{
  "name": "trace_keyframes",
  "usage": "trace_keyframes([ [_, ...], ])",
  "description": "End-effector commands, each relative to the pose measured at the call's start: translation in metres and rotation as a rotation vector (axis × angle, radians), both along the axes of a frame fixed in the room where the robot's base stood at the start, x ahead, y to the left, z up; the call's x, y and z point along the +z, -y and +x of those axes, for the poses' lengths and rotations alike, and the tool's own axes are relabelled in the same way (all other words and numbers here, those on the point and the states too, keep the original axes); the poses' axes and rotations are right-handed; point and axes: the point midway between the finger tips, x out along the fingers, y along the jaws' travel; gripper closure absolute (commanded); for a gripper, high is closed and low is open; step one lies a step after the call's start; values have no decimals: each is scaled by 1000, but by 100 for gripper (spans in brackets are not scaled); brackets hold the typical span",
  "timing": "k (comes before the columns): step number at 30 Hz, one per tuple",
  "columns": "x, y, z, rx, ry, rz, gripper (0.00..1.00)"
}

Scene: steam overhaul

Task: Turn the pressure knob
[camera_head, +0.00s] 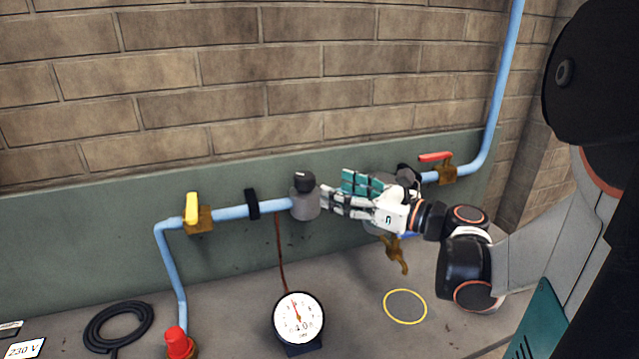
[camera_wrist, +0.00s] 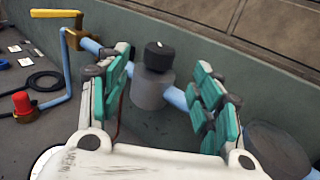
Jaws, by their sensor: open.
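The pressure knob (camera_head: 304,181) is a black cap with a small light mark, on top of a grey cylindrical regulator body (camera_head: 305,203) set in the blue pipe. In the wrist view the knob (camera_wrist: 159,57) stands between and beyond the fingers of my gripper (camera_wrist: 166,100), which is open and empty. In the head view my gripper (camera_head: 335,194) reaches in from the right, its fingers close to the regulator's right side. I cannot tell whether they touch it. A round white gauge (camera_head: 298,318) stands below the regulator, its needle pointing near the top.
The blue pipe (camera_head: 232,212) runs along the wall with a yellow-handled valve (camera_head: 192,209) at left and a red-handled valve (camera_head: 436,158) at right.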

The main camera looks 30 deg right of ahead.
Motion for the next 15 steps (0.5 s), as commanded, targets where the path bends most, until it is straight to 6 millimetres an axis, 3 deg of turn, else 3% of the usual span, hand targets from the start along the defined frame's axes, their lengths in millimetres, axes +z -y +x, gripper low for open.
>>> trace_keyframes([
  [6, 0, 9, -18, -1, 0, 0, 41],
  [15, 0, 10, -21, 0, -1, 0, 41],
])
